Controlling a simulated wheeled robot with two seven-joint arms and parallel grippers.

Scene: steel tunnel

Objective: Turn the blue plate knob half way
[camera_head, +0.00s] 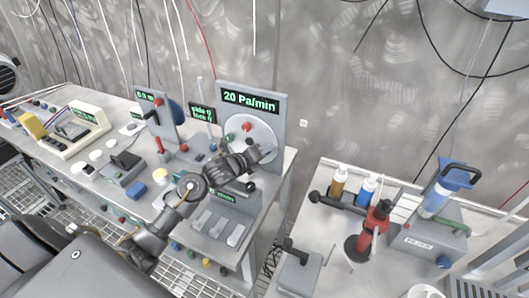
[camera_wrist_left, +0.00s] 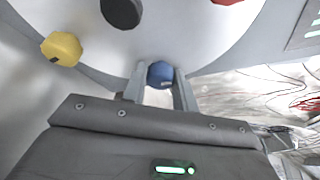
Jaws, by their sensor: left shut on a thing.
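A round pale plate (camera_head: 262,130) is set on a grey upright panel under a green "20 Pa/min" display. It carries a red knob (camera_head: 247,127) and a green knob (camera_head: 230,139). My left gripper (camera_head: 262,152) is at the plate's lower right edge. In the left wrist view the blue knob (camera_wrist_left: 160,72) sits between the two fingers, which are shut on it. A yellow knob (camera_wrist_left: 62,48) and a black knob (camera_wrist_left: 122,10) show on the plate (camera_wrist_left: 190,38) there. The blue knob is hidden behind the gripper in the head view. My right gripper is not in view.
Below the plate is a box with pale switches (camera_head: 218,228). A smaller panel (camera_head: 156,117) with a red lever stands to the left. On the right, a separate table (camera_head: 318,185) holds bottles and a red-and-black device (camera_head: 376,222). Cables hang along the back wall.

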